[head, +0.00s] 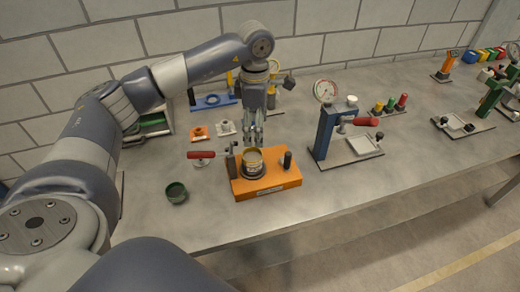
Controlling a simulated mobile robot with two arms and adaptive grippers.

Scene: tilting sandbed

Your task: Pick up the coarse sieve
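My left gripper (252,141) points down from above, over an orange block (283,184) on the steel table. A round cup with a yellowish rim (253,158) sits in a dark seat on that block, just below the fingertips. A small dark green round cup (176,193) stands on the table to the left of the block. I cannot tell which of these, if either, is the coarse sieve. The fingers are too small to show whether they are open or shut, and I see nothing clearly held. My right gripper is out of view.
A blue press with a dial gauge (326,92) stands to the right. A red-handled tool (201,155) lies left of the block. An orange plate (199,132) and a pale plate (226,128) lie behind. The table front right of the block is clear.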

